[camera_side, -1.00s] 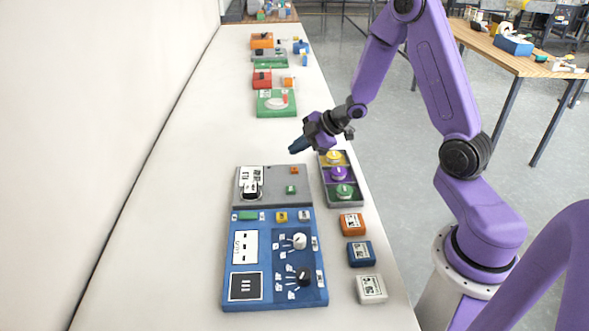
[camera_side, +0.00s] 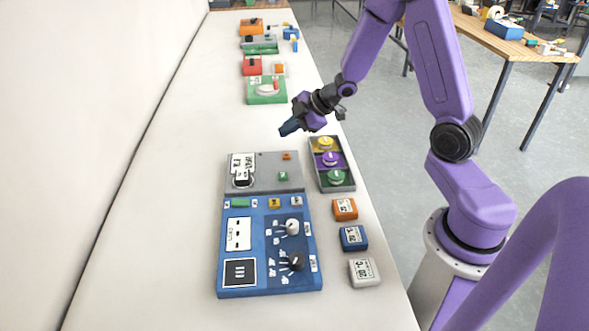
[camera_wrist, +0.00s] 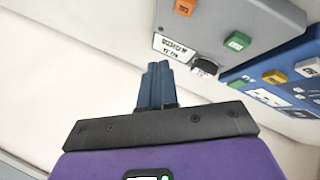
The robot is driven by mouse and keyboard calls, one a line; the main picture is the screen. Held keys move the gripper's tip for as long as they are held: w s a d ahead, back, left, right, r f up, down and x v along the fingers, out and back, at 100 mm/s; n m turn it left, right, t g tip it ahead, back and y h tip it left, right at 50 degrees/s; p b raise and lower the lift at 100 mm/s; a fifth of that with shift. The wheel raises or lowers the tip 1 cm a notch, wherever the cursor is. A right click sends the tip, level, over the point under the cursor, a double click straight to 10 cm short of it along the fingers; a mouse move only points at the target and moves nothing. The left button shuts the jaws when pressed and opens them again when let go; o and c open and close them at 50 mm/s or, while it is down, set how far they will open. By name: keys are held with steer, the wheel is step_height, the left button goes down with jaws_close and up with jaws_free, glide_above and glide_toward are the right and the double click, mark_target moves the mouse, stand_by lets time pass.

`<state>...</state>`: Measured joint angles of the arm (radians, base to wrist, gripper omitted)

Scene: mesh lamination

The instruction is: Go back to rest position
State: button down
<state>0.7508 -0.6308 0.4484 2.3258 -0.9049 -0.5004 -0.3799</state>
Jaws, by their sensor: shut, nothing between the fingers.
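My gripper (camera_side: 287,129) is in the air above the table, just beyond the far edge of the grey panel (camera_side: 268,163) and left of the tray with coloured buttons. Its blue fingers are together and empty; they also show closed in the wrist view (camera_wrist: 157,84). It touches nothing that I can see. The grey panel carries a white label, a black part, an orange button and a green button. It appears at the upper right of the wrist view (camera_wrist: 270,15).
A blue panel (camera_side: 262,222) with knobs adjoins the grey one. A dark tray (camera_side: 317,168) holds yellow, purple and green buttons. Orange (camera_side: 344,209), blue (camera_side: 353,238) and white (camera_side: 364,271) blocks stand to the right. A green box (camera_side: 258,98) stands farther back. The table's left side is bare.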

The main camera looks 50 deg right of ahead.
steer(key=s+a+r+g+h, duration=0.1)
steer(key=s+a+r+h, duration=0.15)
steer(key=s+a, duration=0.35)
steer(key=s+a+r+g, duration=0.2)
steer(key=s, duration=0.7)
steer(key=s+a+r+m+g, duration=0.1)
steer(key=s+r+g, duration=0.1)
steer(key=s, duration=0.7)
steer(key=s+a+r+g+h, duration=0.1)
steer(key=s+a+g, duration=0.1)
steer(key=s, duration=0.7)
steer(key=shift+a+r+m+g, duration=0.3)
steer(key=shift+a+r+g, duration=0.05)
steer(key=shift+r+g, duration=0.05)
